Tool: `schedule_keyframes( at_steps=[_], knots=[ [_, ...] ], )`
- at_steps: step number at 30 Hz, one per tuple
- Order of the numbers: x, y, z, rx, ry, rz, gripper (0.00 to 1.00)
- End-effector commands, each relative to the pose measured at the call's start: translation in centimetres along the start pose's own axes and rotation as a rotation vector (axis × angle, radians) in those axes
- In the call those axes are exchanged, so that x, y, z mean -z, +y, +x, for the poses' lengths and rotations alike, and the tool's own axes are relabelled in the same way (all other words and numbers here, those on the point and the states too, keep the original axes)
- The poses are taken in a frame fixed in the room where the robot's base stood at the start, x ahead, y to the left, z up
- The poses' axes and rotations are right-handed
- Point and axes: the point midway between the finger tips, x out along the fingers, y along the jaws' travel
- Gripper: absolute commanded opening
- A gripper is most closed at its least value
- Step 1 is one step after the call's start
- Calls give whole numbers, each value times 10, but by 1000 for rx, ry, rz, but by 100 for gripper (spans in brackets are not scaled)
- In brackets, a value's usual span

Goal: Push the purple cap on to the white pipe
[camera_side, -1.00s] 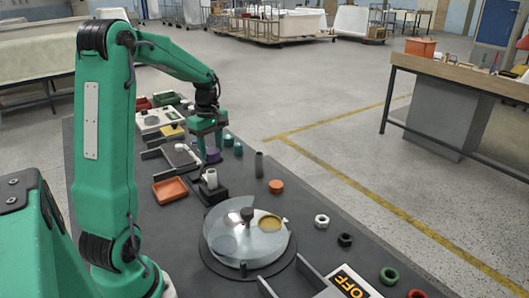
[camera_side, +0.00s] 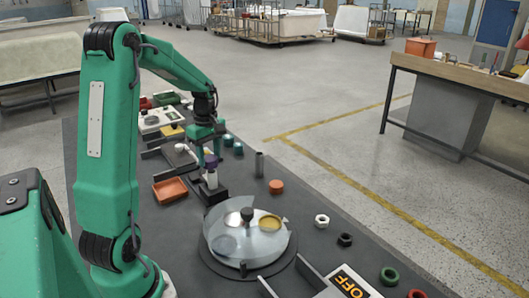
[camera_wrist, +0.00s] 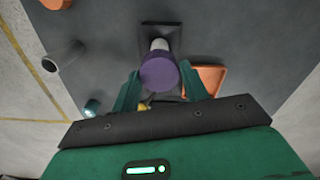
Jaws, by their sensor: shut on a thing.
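The purple cap (camera_side: 211,161) is held between the fingers of my gripper (camera_side: 208,158). The white pipe (camera_side: 211,180) stands upright in a dark block on the grey table, directly below the cap in the side view. I cannot tell whether the cap touches the pipe's top. In the wrist view the cap (camera_wrist: 160,72) sits between the green fingertips (camera_wrist: 160,82), and the white pipe (camera_wrist: 160,44) shows just past its far edge, partly hidden.
An orange tray (camera_side: 170,190) lies left of the pipe's block. A grey tube (camera_side: 259,164) and an orange cap (camera_side: 276,187) stand to the right. A round glass-topped dish (camera_side: 240,240) is in front. Teal caps (camera_side: 238,148) stand behind.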

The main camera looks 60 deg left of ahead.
Motion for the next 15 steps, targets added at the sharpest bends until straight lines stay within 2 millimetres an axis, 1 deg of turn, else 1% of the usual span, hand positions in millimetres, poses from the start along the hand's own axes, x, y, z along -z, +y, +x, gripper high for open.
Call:
schedule_keyframes(
  at_steps=[6, 15],
  knots=[
    [0, 0, 12, 1, -1, 0, 23],
    [0, 0, 17, 1, 0, 0, 23]
  ],
)
